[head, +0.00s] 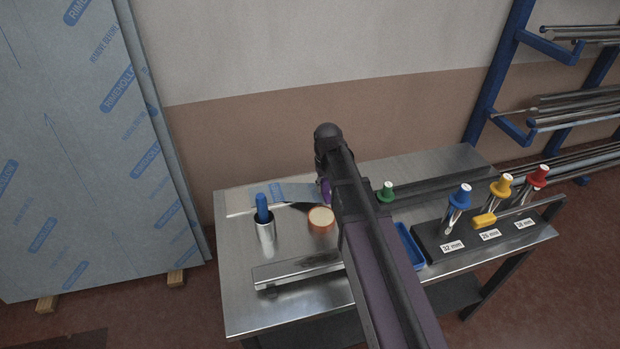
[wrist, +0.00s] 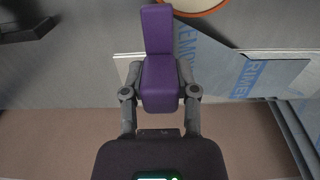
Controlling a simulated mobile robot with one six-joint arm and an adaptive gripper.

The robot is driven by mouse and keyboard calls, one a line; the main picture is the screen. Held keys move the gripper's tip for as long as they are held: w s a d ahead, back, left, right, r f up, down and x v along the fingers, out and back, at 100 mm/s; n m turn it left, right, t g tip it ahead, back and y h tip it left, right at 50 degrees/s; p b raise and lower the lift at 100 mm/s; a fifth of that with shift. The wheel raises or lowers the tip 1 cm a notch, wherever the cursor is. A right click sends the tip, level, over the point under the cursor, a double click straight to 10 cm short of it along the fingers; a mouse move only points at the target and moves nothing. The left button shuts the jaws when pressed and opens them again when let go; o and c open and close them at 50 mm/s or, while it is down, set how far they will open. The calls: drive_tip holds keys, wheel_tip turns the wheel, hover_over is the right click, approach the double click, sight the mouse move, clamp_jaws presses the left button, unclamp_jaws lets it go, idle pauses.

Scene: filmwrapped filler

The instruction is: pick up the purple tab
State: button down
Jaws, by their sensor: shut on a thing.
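The purple tab (wrist: 158,82) is an L-shaped or bent block, upright in the middle of the wrist view. My gripper (wrist: 160,90) is shut on it, with one dark finger along each side. In the head view only a sliver of purple (head: 325,190) shows at the left of my arm, over the back of the steel table (head: 235,290). My arm hides the rest of the gripper there. I cannot tell whether the tab touches the table or anything on it.
Film-wrapped plates (head: 288,192), an orange-rimmed roll (head: 320,219) and a metal cup with a blue-handled tool (head: 265,232) stand left of my arm. A blue tray (head: 409,247) and a dark block with labelled tools (head: 480,240) stand right. A blue rack (head: 495,75) is behind.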

drive_tip(key=s+d, duration=0.1)
drive_tip(key=d, duration=0.1)
drive_tip(key=s+d, duration=0.2)
drive_tip(key=shift+r, duration=0.2)
drive_tip(key=shift+r, duration=0.1)
idle(0.5)
wheel_tip(320, 180, up, 28)
drive_tip(key=p, duration=2.8)
drive_tip(key=shift+f, duration=0.2)
drive_tip(key=shift+f, duration=0.1)
